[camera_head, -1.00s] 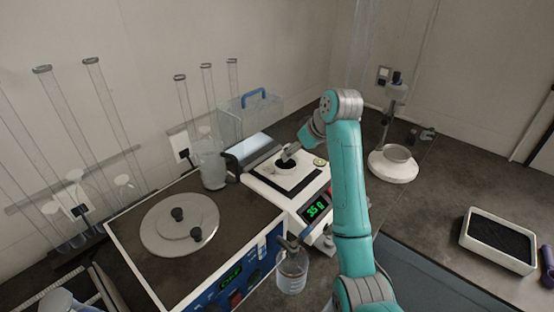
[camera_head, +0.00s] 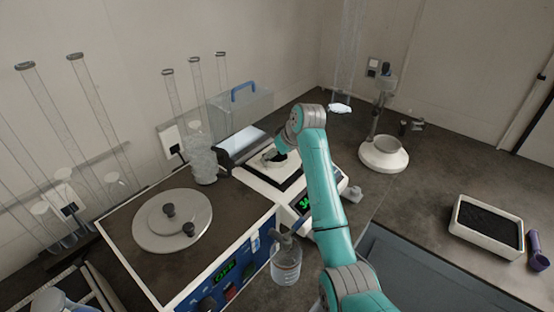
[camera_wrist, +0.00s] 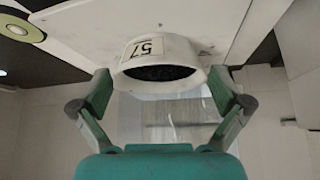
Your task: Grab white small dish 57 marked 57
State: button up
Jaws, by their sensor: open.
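White small dish 57 (camera_wrist: 161,62) is in the upper middle of the wrist view, its 57 label upside down and dark material inside. In the head view, the dish (camera_head: 268,161) sits on the scale's weighing area, partly hidden by my arm. My gripper (camera_wrist: 162,97) is open, with one finger on each side of the dish in the wrist view. A gap shows between each finger and the dish wall, so it is not gripped. In the head view, my gripper (camera_head: 279,153) is low over the scale, mostly hidden behind my wrist.
The scale (camera_head: 248,181) has a green display, partly covered by my arm. The sieve shaker (camera_head: 130,246) stands at left with a round lid (camera_head: 150,236). A glass bottle (camera_head: 286,264) is at front. A tray of black material (camera_head: 462,232) and purple scoop (camera_head: 538,260) lie right.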

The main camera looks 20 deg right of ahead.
jog(key=c, duration=1)
